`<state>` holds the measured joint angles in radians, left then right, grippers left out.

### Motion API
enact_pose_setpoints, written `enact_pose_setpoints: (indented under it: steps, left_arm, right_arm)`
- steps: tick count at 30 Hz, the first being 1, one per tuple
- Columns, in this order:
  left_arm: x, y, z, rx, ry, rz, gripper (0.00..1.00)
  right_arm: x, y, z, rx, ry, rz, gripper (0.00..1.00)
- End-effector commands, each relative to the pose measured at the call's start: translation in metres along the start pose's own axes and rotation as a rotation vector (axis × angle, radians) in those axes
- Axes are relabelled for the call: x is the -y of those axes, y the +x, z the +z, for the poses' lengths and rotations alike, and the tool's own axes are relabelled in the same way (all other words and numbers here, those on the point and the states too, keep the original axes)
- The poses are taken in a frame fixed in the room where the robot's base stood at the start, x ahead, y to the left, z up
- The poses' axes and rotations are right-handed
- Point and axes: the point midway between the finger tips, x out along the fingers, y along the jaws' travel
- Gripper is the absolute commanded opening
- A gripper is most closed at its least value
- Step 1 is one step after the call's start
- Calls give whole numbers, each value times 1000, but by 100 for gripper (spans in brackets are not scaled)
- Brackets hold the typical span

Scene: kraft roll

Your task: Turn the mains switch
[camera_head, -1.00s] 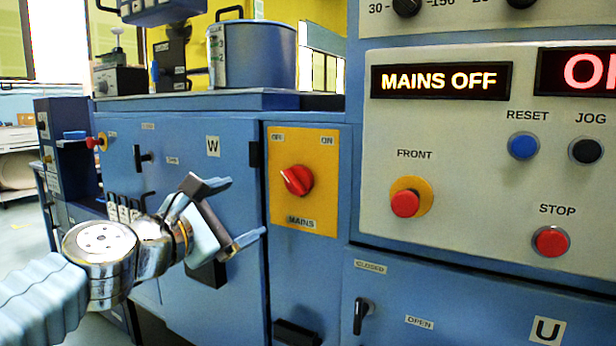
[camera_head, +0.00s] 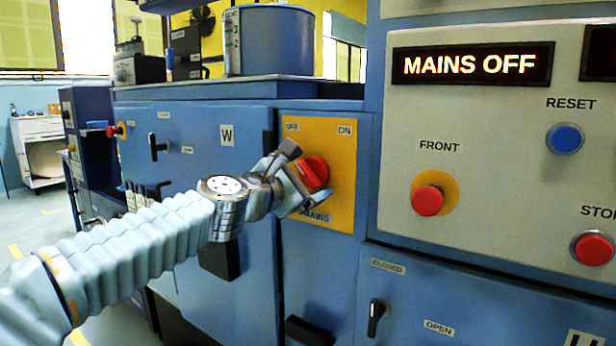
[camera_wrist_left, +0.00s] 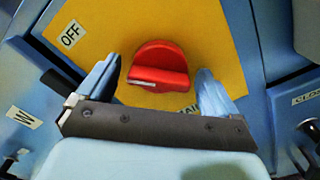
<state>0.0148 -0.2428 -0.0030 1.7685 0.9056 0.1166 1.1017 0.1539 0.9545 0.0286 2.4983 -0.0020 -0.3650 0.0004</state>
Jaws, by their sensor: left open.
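The red mains switch (camera_head: 314,172) is a round knob with a raised grip bar on a yellow plate (camera_head: 335,150) marked OFF, ON and MAINS. In the left wrist view the knob (camera_wrist_left: 158,67) lies ahead between the fingers, with a gap on each side. My left gripper (camera_head: 306,178) is open at the switch, and its fingers partly hide the knob in the head view. Its fingers also show in the left wrist view (camera_wrist_left: 160,92). The lit display (camera_head: 470,64) reads MAINS OFF. My right gripper is out of view.
A red FRONT button (camera_head: 427,200), a blue RESET button (camera_head: 565,138) and a red STOP button (camera_head: 593,248) are on the pale panel to the right. A small black handle (camera_head: 375,316) is below, by the CLOSED label. A blue pot (camera_head: 268,42) stands on the cabinet top.

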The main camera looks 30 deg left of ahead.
Motion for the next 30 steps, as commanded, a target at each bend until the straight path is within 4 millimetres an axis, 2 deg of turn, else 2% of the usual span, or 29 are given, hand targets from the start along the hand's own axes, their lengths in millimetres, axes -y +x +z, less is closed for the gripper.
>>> enact_pose_setpoints:
  steps: [3,11,22,30]
  left_arm:
    - [0,6,0,0,0,0,94]
    - [0,7,0,0,0,0,94]
    - [0,7,0,0,0,0,38]
    - [0,6,0,0,29,0,38]
  right_arm:
    - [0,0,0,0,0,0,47]
    - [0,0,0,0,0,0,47]
    - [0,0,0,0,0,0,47]
    - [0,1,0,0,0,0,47]
